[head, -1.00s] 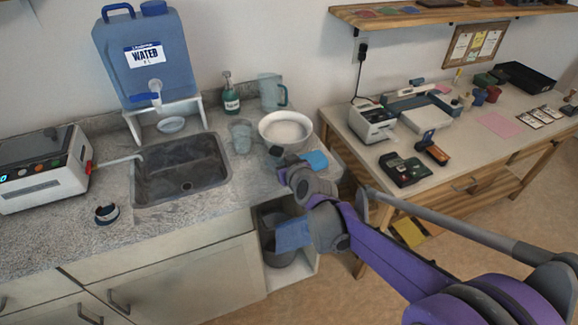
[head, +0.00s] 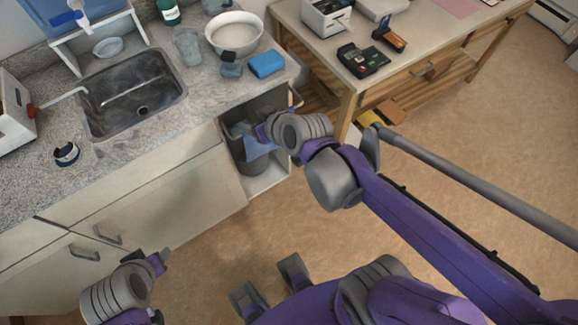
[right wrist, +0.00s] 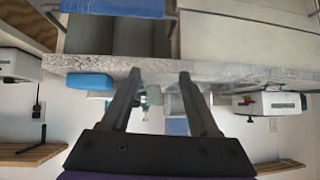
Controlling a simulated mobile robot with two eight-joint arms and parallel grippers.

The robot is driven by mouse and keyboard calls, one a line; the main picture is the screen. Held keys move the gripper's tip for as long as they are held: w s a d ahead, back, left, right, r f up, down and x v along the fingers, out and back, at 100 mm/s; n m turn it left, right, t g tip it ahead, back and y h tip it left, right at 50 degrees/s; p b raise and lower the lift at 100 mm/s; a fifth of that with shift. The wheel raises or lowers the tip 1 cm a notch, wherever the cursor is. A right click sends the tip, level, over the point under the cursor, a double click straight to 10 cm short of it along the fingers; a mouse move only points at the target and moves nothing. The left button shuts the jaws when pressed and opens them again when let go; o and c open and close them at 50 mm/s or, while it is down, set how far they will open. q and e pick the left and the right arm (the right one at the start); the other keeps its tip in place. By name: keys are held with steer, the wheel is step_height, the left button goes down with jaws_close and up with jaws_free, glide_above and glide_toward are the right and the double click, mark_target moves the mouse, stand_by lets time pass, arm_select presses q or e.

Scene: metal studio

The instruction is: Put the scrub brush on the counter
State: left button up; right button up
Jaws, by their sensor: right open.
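I cannot tell for sure which thing is the scrub brush. A small grey-blue block with a black top (head: 231,66) sits on the counter (head: 205,90), in front of the white bowl and beside a blue sponge (head: 267,65). A small dark round thing (head: 67,154) lies left of the sink. My right gripper (head: 248,130) is just below the counter's front edge, by the open cubby; its open, empty fingers (right wrist: 160,75) point toward the counter edge in the right wrist view. My left gripper (head: 160,261) is low in front of the cabinet doors, its jaws unclear.
The sink (head: 130,90), white bowl (head: 233,33) and glass (head: 188,46) occupy the counter. A wooden table (head: 345,85) stands to the right. The counter front between sink and sponge is clear.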

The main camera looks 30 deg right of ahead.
steer(key=s+f+g+h, duration=0.1)
steer(key=s+f+g, duration=0.1)
steer(key=s, duration=0.5)
steer(key=s+d+f+m+g, duration=0.1)
steer(key=s+f+g, duration=0.2)
steer(key=s+f, duration=0.2)
steer(key=s, duration=0.3)
steer(key=shift+s+h, duration=0.2)
steer(key=shift+h, duration=0.2)
